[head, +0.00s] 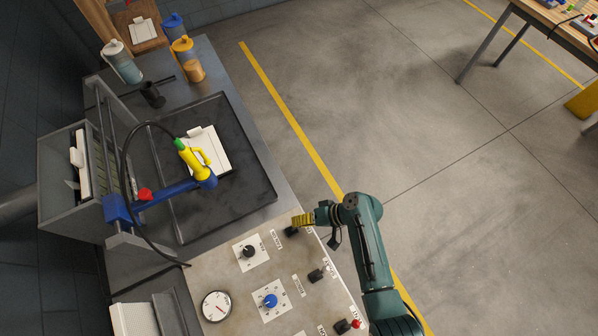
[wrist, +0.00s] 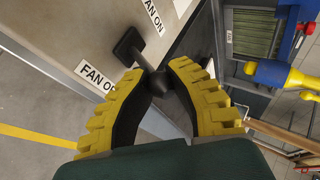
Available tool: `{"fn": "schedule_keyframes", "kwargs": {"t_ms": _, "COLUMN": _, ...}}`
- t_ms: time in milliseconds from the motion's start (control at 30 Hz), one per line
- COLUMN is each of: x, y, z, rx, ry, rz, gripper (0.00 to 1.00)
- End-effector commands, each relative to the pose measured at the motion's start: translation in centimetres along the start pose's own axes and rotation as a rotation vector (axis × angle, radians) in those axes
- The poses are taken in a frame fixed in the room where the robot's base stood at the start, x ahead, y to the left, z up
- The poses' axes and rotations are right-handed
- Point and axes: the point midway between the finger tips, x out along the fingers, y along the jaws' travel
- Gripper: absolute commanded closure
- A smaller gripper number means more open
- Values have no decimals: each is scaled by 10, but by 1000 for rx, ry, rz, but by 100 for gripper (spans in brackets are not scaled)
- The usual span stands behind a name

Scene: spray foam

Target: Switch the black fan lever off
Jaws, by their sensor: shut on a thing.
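The black fan lever (wrist: 162,82) shows in the wrist view, with a square black base (wrist: 128,46) on the side of the light panel and a rounded knob at its end. My gripper (wrist: 160,72) has its two yellow ribbed fingers closed around the knob, one on each side.
A yellow-blue spray nozzle (head: 196,163) hangs over the dark tray (head: 230,110). Open floor lies right.

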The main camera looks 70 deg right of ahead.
Motion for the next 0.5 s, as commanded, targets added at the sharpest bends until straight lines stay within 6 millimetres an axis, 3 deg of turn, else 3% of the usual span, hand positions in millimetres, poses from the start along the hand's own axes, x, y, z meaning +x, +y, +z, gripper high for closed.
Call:
{"fn": "schedule_keyframes", "kwargs": {"t_ms": 400, "x": 0, "y": 0, "z": 0, "rx": 6, "ry": -1, "rz": -8, "gripper": 100}}
{"fn": "schedule_keyframes", "kwargs": {"t_ms": 433, "x": 0, "y": 0, "z": 0, "rx": 6, "ry": -1, "rz": -8, "gripper": 80}}
{"fn": "schedule_keyframes", "kwargs": {"t_ms": 500, "x": 0, "y": 0, "z": 0, "rx": 6, "ry": -1, "rz": -8, "gripper": 66}}
